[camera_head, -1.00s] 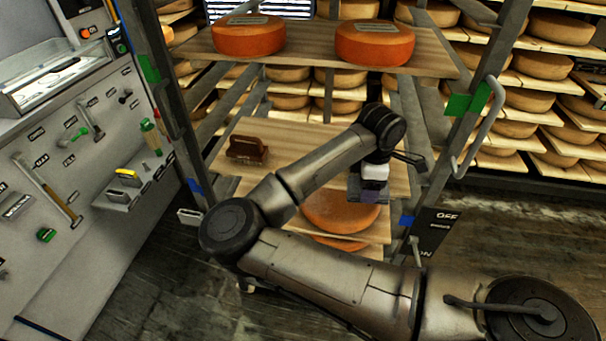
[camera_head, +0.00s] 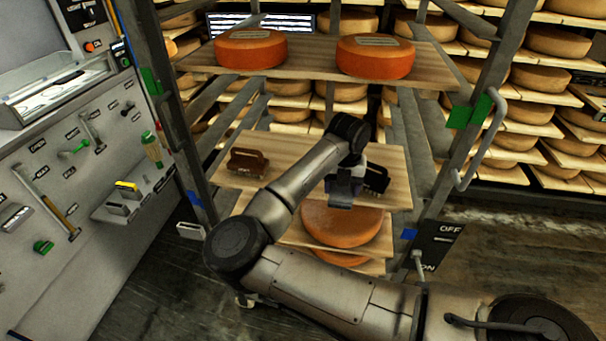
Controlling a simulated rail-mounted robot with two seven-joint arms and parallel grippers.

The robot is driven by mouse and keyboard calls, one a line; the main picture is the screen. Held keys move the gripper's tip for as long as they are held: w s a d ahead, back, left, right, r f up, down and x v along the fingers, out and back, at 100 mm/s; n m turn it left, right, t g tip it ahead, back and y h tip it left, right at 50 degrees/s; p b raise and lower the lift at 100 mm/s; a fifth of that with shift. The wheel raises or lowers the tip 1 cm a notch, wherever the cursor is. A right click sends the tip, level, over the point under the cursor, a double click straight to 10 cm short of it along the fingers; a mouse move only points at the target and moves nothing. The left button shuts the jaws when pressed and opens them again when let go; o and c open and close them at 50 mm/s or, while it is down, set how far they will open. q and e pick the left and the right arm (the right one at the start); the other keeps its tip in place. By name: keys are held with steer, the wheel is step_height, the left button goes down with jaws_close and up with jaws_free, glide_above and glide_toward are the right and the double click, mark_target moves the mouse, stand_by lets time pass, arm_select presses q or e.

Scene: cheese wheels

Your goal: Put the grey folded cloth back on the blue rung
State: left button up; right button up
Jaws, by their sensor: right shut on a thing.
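My right gripper (camera_head: 343,184) is in front of the middle shelf board, above the front of the lower orange cheese wheel. It is shut on a small grey piece that looks like the folded cloth (camera_head: 340,193); the fingertips are hard to make out. Blue marks on the left rack post (camera_head: 195,199) and the right rack post (camera_head: 409,234) show the blue level. The rung between them is largely hidden by my right arm and the shelf boards. My left gripper is not in view.
A brown brush (camera_head: 248,162) and a dark labelled object (camera_head: 376,178) are at the middle board (camera_head: 300,150). The lower orange wheel (camera_head: 345,222) sits beneath it. Two orange wheels (camera_head: 250,48) (camera_head: 375,56) stand on the upper board. A tool panel (camera_head: 70,170) is at left.

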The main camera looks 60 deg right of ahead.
steer(key=w+d, duration=0.1)
steer(key=w, duration=0.3)
steer(key=w+d+b, duration=0.1)
steer(key=w, duration=0.3)
steer(key=w+d+b, duration=0.1)
steer(key=w, duration=0.4)
steer(key=shift+d, duration=0.3)
steer(key=shift+w+d+b, duration=0.15)
steer(key=shift+w+b, duration=0.15)
steer(key=shift+w, duration=0.25)
steer(key=shift+f+b, duration=0.85)
steer(key=shift+f, duration=0.9)
steer(key=shift+f, duration=0.1)
steer(key=o, duration=0.9)
steer(key=shift+c, duration=0.2)
